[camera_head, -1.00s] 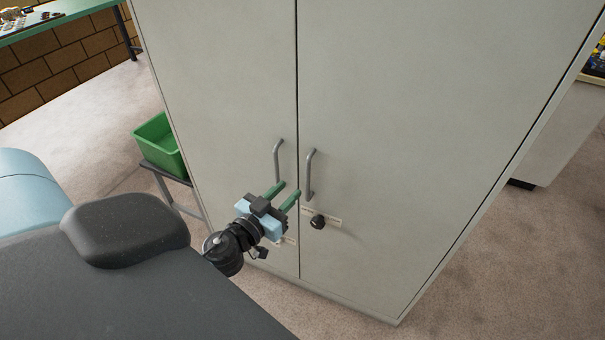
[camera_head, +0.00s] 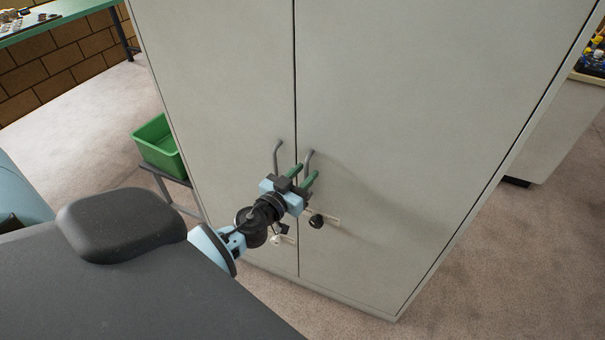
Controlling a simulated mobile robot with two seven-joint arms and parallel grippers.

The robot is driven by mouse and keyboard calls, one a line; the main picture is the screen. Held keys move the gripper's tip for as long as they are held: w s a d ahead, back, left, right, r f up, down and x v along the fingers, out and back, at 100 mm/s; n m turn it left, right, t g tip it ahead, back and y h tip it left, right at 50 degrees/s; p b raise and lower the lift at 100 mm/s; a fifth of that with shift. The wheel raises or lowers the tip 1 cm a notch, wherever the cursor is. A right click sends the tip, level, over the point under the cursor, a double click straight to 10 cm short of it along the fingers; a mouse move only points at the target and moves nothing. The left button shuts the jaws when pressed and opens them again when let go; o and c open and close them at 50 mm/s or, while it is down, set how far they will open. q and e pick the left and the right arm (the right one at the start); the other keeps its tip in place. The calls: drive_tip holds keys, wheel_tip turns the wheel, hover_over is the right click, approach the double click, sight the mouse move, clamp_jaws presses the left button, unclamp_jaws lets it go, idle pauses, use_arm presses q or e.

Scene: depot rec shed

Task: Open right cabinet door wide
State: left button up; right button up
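The tall grey cabinet has two shut doors, and the right door (camera_head: 420,120) is flush with its frame. The right door's bar handle (camera_head: 309,156) stands near the centre seam. My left gripper (camera_head: 307,172) is at this handle, with its two green fingers apart. The handle's upper part shows between the fingertips, and its lower part is hidden behind the gripper. I cannot tell whether the fingers touch it. The left door's handle (camera_head: 276,157) is just to the left. A black knob (camera_head: 316,221) sits below the right handle. My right gripper is not in view.
A green bin (camera_head: 158,146) on a low dark stand is left of the cabinet. A green-topped table (camera_head: 62,27) is at the far upper left. A pale unit (camera_head: 570,125) stands to the right. The carpet (camera_head: 490,265) right of the cabinet is clear.

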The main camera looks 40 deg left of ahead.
use_arm(q)
clamp_jaws()
drive_tip(key=shift+s, duration=0.1)
idle(0.5)
